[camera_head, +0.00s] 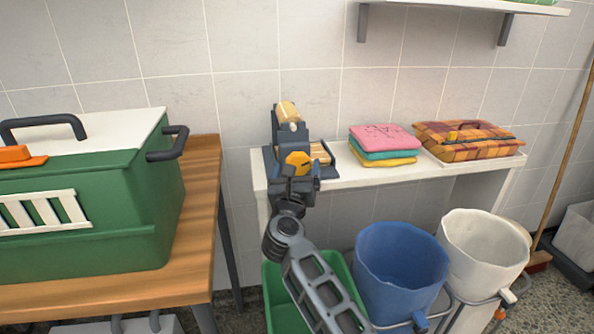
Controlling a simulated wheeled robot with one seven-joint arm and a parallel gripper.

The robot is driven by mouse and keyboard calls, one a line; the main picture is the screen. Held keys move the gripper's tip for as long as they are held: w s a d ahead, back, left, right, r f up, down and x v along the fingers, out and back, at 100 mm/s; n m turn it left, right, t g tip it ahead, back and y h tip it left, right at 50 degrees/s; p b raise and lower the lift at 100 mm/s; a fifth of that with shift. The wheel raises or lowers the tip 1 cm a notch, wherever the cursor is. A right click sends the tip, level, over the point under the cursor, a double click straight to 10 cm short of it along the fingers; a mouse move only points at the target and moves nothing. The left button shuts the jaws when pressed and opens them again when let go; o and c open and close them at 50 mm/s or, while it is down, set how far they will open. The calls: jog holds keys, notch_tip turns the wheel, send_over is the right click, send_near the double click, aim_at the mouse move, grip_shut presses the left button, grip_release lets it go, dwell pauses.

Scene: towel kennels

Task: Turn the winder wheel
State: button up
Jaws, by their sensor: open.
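The winder (277,130) is a dark blue-grey device at the left end of the white shelf, with a pale yellow roll at its top. A yellow-orange disc (298,160), which looks like the winder wheel, shows on its front. My gripper (301,177) is open, right in front of and just below the disc. It overlaps the disc's lower edge in the picture; I cannot tell whether it touches. My gripper and arm hide the lower front of the winder.
Folded pink, teal and yellow towels (384,143) and a plaid bundle (467,140) sit to the right on the white shelf (345,180). A green kennel (80,240) stands on a wooden table (203,200) at left. Blue (402,270), white (484,250) and green (273,300) bins stand below.

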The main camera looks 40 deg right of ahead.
jog(key=v, duration=0.7)
jog(key=shift+s+a, duration=0.2)
jog(key=s+a+m+t+y, duration=0.1)
jog(key=s+a+m+y, duration=0.4)
jog(key=s+m, duration=0.4)
jog(key=s+a+m+t+y, duration=0.1)
jog(key=s+a+m+y, duration=0.4)
jog(key=s, duration=1.3)
jog(key=s+a+f+m+t+y+p, duration=0.1)
jog(key=s+a+m+y, duration=0.4)
jog(key=s+m, duration=0.8)
jog(key=s+a, duration=0.1)
jog(key=a, duration=0.2)
jog(key=shift+s+a+m, duration=0.15)
jog(key=shift+a+m, duration=0.05)
jog(key=shift+m, duration=0.2)
jog(key=shift+c, duration=0.2)
